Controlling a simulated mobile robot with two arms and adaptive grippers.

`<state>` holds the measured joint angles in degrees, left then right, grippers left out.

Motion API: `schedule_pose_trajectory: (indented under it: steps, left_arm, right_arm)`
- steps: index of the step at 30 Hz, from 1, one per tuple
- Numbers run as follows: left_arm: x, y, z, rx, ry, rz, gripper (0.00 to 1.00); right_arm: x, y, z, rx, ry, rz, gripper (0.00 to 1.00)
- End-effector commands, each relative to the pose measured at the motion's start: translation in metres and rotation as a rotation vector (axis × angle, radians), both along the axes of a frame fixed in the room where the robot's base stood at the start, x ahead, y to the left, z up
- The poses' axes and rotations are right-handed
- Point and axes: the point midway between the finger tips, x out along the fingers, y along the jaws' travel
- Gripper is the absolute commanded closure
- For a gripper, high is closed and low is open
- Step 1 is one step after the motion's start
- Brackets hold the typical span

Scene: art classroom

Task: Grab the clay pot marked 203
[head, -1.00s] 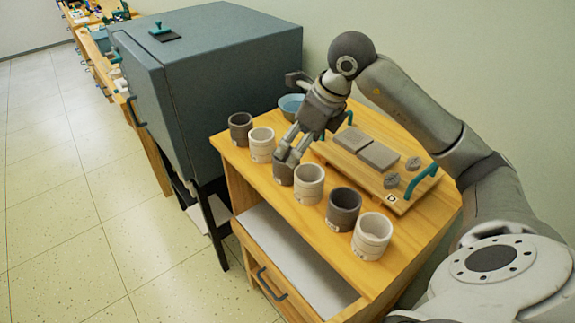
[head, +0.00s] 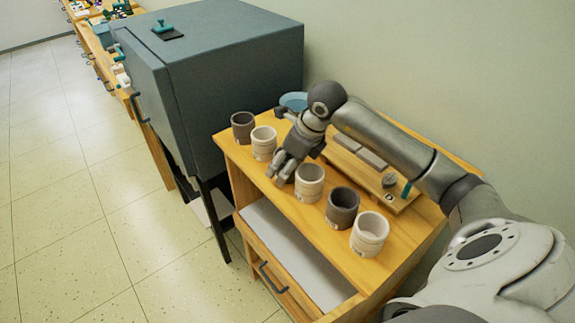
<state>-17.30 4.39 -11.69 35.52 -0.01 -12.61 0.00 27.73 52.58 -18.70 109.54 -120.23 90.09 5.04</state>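A row of clay pots stands along the front edge of the wooden cabinet top. From the back they are a dark pot (head: 243,127), a white pot (head: 263,144), a white pot (head: 309,184), a dark pot (head: 342,208) and a white pot (head: 369,234). Their small front marks are too small to read, so I cannot tell which is 203. My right gripper (head: 279,174) points down in the gap between the two white pots nearest it. It hides the dark pot there, and its grip is unclear. My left gripper is not in view.
A wooden board (head: 402,203) with grey clay slabs lies behind the pots, partly under my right arm. A blue bowl (head: 293,101) is at the back. A large grey kiln (head: 215,80) stands left of the cabinet. Open floor lies at the left.

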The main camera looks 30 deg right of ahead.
Motion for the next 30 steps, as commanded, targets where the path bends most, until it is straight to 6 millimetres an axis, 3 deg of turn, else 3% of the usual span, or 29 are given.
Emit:
schedule_pose_trajectory:
  steps: [1,12,23,30]
  left_arm:
    - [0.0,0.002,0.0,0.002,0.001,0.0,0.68]
    - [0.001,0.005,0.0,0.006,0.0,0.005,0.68]
    - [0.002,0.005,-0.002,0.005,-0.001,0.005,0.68]
    - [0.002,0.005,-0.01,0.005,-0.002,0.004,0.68]
  right_arm:
    - [0.0,0.0,0.0,0.0,0.0,0.0,0.28]
    - [0.0,0.0,0.001,0.0,-0.001,0.0,0.74]
    - [0.001,0.0,0.006,0.0,-0.003,0.0,0.74]
    - [0.001,0.0,0.034,-0.001,-0.006,0.0,0.74]
